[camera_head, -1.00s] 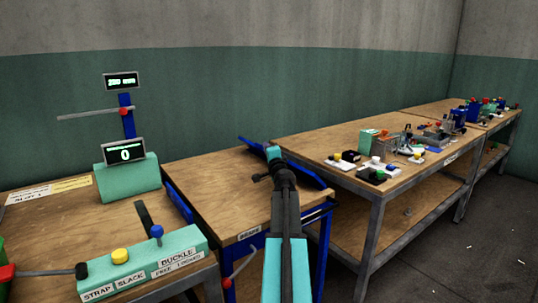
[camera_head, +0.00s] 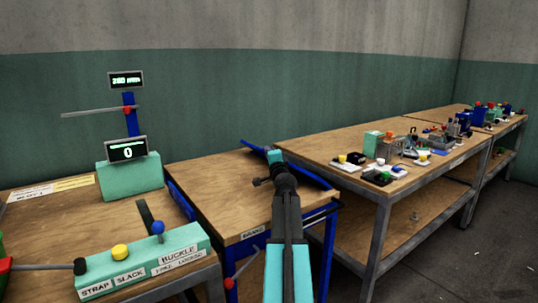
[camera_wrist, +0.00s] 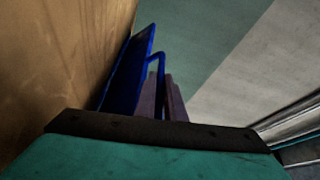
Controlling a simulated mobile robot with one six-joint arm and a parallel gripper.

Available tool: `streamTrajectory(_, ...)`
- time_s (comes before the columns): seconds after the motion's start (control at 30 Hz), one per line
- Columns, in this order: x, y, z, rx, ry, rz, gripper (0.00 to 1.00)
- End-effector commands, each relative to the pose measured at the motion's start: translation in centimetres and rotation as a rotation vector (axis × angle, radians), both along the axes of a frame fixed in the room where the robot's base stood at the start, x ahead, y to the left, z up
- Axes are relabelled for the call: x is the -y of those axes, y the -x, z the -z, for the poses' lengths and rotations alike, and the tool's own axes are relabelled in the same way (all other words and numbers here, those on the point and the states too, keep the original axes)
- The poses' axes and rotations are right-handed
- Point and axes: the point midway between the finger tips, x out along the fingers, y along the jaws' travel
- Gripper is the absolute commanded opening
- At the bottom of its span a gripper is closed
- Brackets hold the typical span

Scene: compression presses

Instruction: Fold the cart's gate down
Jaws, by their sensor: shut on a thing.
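The cart (camera_head: 215,185) has a wooden top and blue frame. Its gate, a blue panel (camera_head: 312,172), stands tilted along the cart's right and far side, partly hidden behind my arm. In the wrist view the gate (camera_wrist: 130,75) rises beside the wooden top, with a thin blue handle bar (camera_wrist: 155,57) on its outer side. My gripper (camera_wrist: 167,95) is shut on this handle; its dark fingers show just past the wrist housing. The exact contact is partly hidden. In the head view my arm hides the fingertips.
A workbench (camera_head: 330,150) with several small devices stands close to the right of the cart. At left is a bench with a teal control box (camera_head: 145,265) and a post with displays (camera_head: 127,150). Open floor (camera_head: 450,265) lies at lower right.

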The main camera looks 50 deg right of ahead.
Motion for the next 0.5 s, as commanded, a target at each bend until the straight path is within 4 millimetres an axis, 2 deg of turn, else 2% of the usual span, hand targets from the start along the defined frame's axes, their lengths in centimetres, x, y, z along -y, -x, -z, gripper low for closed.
streamTrajectory(0.13, 0.08, 0.10, 0.08, 0.000, -0.001, 0.002, 0.00)
streamTrajectory(0.17, 0.08, 0.10, 0.08, 0.000, -0.001, 0.002, 0.14)
streamTrajectory(0.2, 0.08, 0.09, 0.08, 0.000, -0.001, 0.002, 0.17)
streamTrajectory(0.5, 0.01, 0.06, 0.03, 0.000, 0.000, 0.001, 0.17)
